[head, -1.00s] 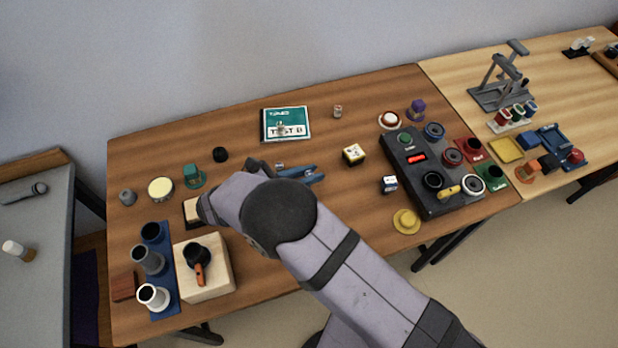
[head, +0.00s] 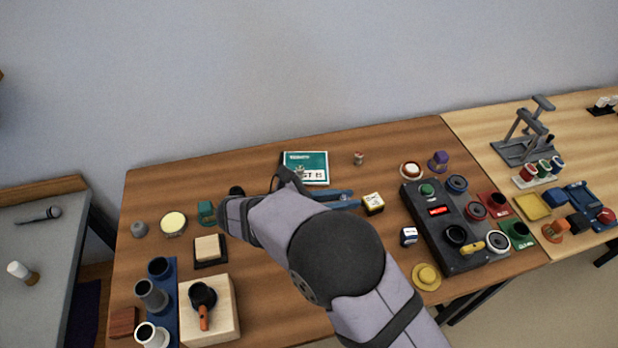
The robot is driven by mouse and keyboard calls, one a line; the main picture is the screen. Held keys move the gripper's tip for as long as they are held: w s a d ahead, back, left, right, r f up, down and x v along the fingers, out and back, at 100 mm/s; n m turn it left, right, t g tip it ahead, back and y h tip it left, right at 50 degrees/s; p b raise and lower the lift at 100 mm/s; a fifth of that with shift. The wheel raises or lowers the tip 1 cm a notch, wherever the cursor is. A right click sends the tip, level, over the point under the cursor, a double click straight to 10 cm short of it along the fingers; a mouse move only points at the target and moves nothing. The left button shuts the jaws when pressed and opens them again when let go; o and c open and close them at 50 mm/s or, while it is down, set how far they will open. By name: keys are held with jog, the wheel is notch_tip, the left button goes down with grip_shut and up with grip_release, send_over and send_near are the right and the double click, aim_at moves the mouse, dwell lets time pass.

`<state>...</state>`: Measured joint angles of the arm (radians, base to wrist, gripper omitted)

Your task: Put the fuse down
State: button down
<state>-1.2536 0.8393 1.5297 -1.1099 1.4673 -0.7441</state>
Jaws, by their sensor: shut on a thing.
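My gripper (head: 286,178) is at the front left corner of the green and white TEST B booklet (head: 318,181), with its dark jaws partly hidden by my arm. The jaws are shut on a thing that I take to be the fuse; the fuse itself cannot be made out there. A small pale, shiny piece (head: 299,171) lies on the booklet, just right of the jaws. Another small clear piece with a reddish top (head: 359,158) stands on the brown table (head: 220,177) right of the booklet.
A blue tool (head: 341,195) lies partly behind my arm. A black knob (head: 237,190), a green block (head: 206,212) and a wooden block (head: 222,325) stand left. Bare wood lies behind the knob.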

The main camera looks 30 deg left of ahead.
jog(key=shift+m+h, duration=0.3)
jog(key=shift+h, duration=0.1)
jog(key=w+d+b, duration=0.1)
jog(key=w, duration=0.2)
jog(key=w+d+b, duration=0.2)
jog(key=w, duration=0.2)
jog(key=w+d+r+b, duration=0.1)
jog(key=w+d, duration=0.1)
jog(key=w, duration=0.2)
jog(key=shift+w+b, duration=0.15)
jog(key=shift+b, duration=0.2)
jog(key=w+a+r+n+y, duration=0.1)
jog(key=w+a, duration=0.1)
jog(key=n+t+y, duration=0.2)
jog(key=n+y, duration=0.8)
jog(key=y, duration=0.1)
send_over(320, 167)
jog(key=shift+r, duration=0.1)
jog(key=shift+f+b, duration=0.4)
jog(key=shift+f, duration=4.55)
jog(key=shift+f+b, duration=0.25)
jog(key=shift+b, duration=0.05)
